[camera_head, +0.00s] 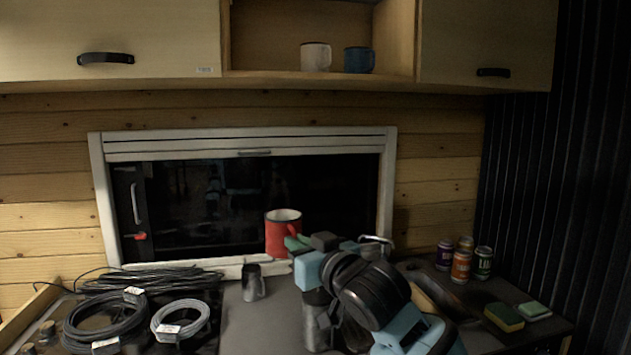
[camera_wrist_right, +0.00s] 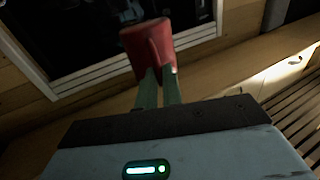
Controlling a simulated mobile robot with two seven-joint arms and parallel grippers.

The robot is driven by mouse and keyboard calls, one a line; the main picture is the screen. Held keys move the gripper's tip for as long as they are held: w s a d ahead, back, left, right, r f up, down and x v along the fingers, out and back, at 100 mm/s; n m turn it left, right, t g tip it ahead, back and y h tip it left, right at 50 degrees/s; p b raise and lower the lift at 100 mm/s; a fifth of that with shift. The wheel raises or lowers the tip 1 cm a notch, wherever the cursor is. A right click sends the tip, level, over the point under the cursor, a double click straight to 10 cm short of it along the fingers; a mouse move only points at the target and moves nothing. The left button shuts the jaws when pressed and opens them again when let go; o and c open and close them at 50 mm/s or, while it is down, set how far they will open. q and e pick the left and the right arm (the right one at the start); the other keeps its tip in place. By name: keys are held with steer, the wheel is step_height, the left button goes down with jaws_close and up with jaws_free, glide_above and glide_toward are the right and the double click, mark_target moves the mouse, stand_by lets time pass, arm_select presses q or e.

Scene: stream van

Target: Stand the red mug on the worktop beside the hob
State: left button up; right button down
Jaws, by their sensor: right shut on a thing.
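The red mug (camera_head: 282,236) is upright in the head view, in front of the lower window frame and above the worktop (camera_head: 245,325). My right gripper (camera_head: 295,243) is shut on its handle. In the right wrist view the mug (camera_wrist_right: 142,50) is at the ends of the green fingers (camera_wrist_right: 159,88), with the handle between them. What looks like the hob (camera_head: 205,343) is a dark surface at the left, mostly hidden under cables. The worktop is to its right, partly hidden by my right arm. My left gripper is not in view.
Coiled cables (camera_head: 105,322) cover the left side. A dark metal cup (camera_head: 253,284) stands at the worktop's back, and a grey cylinder (camera_head: 316,322) stands beside my arm. Cans (camera_head: 461,266) and sponges (camera_head: 503,317) are at the right. The worktop's front middle looks clear.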

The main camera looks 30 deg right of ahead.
steer(key=s+a+f+h, duration=0.1)
steer(key=s+f, duration=0.5)
steer(key=f, duration=0.4)
steer(key=s+a+f+m+h, duration=0.1)
steer(key=s+f, duration=0.6)
steer(key=f, duration=0.3)
steer(key=shift+s+a+m+h, duration=0.25)
steer(key=shift+s+m+h, duration=0.05)
steer(key=shift+f, duration=0.1)
